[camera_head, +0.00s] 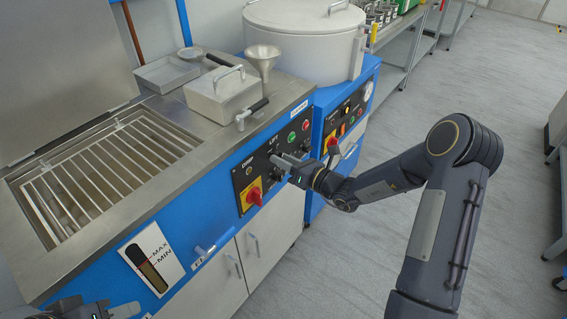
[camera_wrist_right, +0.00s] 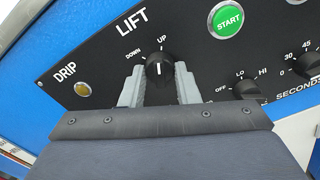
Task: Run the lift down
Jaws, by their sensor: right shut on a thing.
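The LIFT knob (camera_wrist_right: 159,72) is a black rotary knob on the black control panel (camera_head: 243,172), with DOWN printed at its upper left and UP above it. Its white mark points toward UP. My right gripper (camera_wrist_right: 159,88) has its grey fingers on both sides of the knob and is shut on it. In the head view my right gripper (camera_head: 284,168) is at the panel and hides the knob. A dipping basket (camera_head: 95,175) of metal bars lies in the open tank at left. My left gripper (camera_head: 95,310) shows only partly at the bottom left edge; its fingers are unclear.
A green START button (camera_wrist_right: 226,18) and an OFF-LO-HI knob (camera_wrist_right: 245,89) are right of the LIFT knob. A DRIP lamp (camera_wrist_right: 82,89) is left. Floor at right is clear.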

